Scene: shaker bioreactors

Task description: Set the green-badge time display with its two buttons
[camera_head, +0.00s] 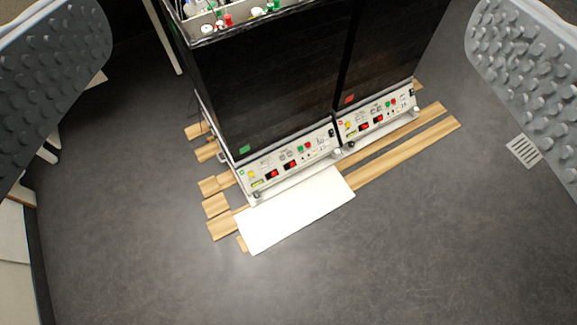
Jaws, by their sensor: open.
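Two tall black shaker bioreactors stand side by side, seen tilted from above. The left one (268,95) carries a small green badge (245,149) at its lower left. Below it is a white control panel (263,162) with small dark displays with red marks (272,174), a yellow button, green and red buttons (302,147). The digits are too small to read. My gripper (290,75) is open, its two grey studded fingers wide apart at the left and right edges. It touches nothing and is well back from the panel.
The right bioreactor (385,50) has a red badge (350,99) and a similar panel (378,120). A white board (295,212) lies in front of the left panel, with wooden slats (405,145) around. A floor grate (524,151) is at right. Grey floor in front is clear.

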